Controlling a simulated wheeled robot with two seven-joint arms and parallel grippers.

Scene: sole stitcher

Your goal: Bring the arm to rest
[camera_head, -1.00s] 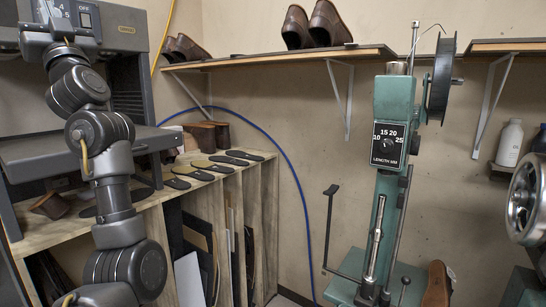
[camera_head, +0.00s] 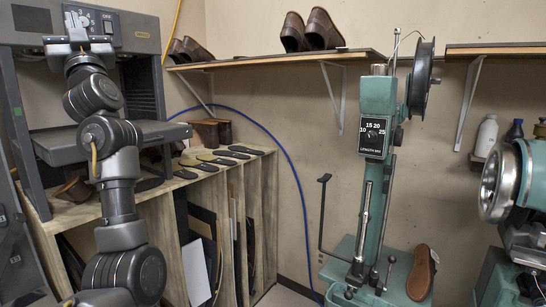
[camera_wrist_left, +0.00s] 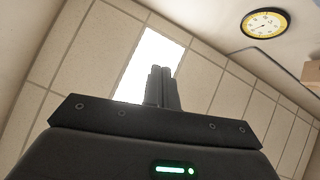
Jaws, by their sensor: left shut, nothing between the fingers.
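My left arm rises at the left of the head view, upright in front of the grey machine (camera_head: 140,30). Its gripper (camera_head: 77,22) is at the top, against the machine's dial panel in the picture; I cannot tell the gap between them. In the left wrist view the gripper (camera_wrist_left: 162,74) has its two fingers together and empty. It points up toward the ceiling panels (camera_wrist_left: 205,75) and a bright light panel (camera_wrist_left: 150,62). My right gripper is not in view.
A wooden rack (camera_head: 255,205) holds several dark soles (camera_head: 222,160). The green stitcher (camera_head: 378,100) stands right of centre, with a brown shoe (camera_head: 421,272) on its base. Another green machine with a handwheel (camera_head: 498,183) is at the right. A shelf (camera_head: 270,61) holds shoes.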

